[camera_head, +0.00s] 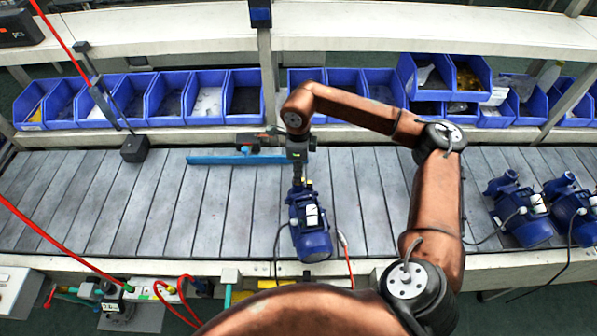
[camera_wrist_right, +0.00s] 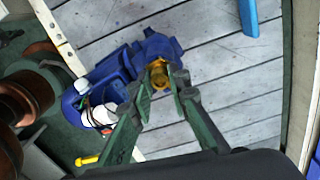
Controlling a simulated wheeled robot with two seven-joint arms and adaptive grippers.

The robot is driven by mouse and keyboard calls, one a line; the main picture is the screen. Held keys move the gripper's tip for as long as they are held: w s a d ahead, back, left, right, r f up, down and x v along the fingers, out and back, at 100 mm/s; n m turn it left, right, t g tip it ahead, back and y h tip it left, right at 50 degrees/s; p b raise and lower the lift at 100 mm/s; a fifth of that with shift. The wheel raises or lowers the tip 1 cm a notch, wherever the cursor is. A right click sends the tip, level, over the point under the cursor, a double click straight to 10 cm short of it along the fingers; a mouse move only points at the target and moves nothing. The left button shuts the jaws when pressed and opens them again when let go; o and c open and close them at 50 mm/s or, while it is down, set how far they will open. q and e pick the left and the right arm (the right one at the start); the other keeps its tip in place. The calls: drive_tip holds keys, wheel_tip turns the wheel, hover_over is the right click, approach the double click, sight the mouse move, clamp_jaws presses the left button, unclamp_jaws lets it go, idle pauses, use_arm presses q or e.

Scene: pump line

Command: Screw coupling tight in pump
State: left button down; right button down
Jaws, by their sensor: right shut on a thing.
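The blue pump (camera_head: 309,226) stands on the slatted conveyor in the middle of the head view, and it also shows in the right wrist view (camera_wrist_right: 106,72). The brass-coloured coupling (camera_wrist_right: 158,76) sits at the pump's blue port in the wrist view. My right gripper (camera_wrist_right: 166,82) comes down over the port with its two green fingers shut on the coupling. In the head view my right gripper (camera_head: 297,178) is directly above the pump's far end and hides the coupling. Whether the coupling is fully seated cannot be told. My left gripper is not in view.
More blue pumps (camera_head: 523,213) stand at the right of the conveyor (camera_head: 120,205). A blue bar (camera_head: 235,160) lies behind my right gripper. Blue bins (camera_head: 205,97) line the back. The conveyor's left part is mostly clear.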

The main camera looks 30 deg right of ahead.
drive_tip(key=m+p, duration=0.1)
drive_tip(key=m, duration=0.2)
drive_tip(key=c, duration=1.9)
unclamp_jaws()
drive_tip(key=shift+f+n+b, duration=0.1)
drive_tip(key=shift+n+b, duration=0.35)
drive_tip(key=shift+n, duration=1.05)
